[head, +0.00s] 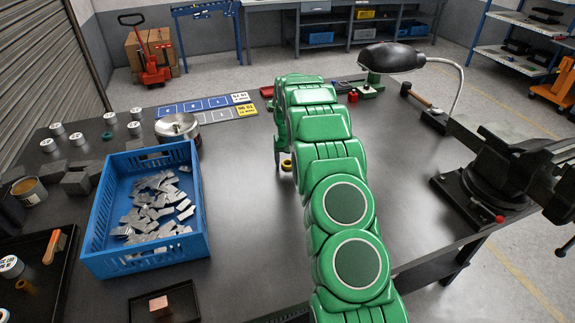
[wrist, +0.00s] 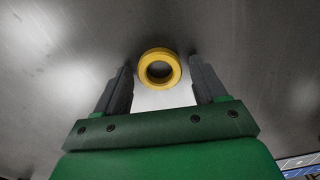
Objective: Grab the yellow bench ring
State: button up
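The yellow bench ring (wrist: 159,86) lies flat on the dark metal bench top. In the wrist view it sits between the tips of my gripper's two dark fingers (wrist: 162,70), with a gap on each side. My gripper is open and holds nothing. In the head view the ring (head: 286,165) is a small yellow spot beside the end of my green arm. The arm hides most of my gripper there.
A blue crate (head: 198,205) of grey metal pieces stands left of my arm. A silver tin (head: 177,126) and several white-topped rolls are behind it. A vise (head: 500,175) and a lamp (head: 391,57) stand right. Bench top between crate and arm is clear.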

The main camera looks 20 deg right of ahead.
aim_at(288, 165)
jog(key=c, duration=1)
jog(key=shift+o, duration=0.2)
jog(key=shift+r, duration=1.5)
jog(key=shift+s+a+r, duration=0.15)
jog(key=shift+s+r, duration=0.4)
jog(key=shift+r, duration=0.3)
jog(key=s+a+r, duration=0.2)
jog(key=s+r, duration=0.6)
jog(key=s, duration=0.4)
jog(key=shift+s+a+r, duration=0.15)
jog(key=shift+s+r, duration=0.05)
jog(key=shift+s, duration=0.15)
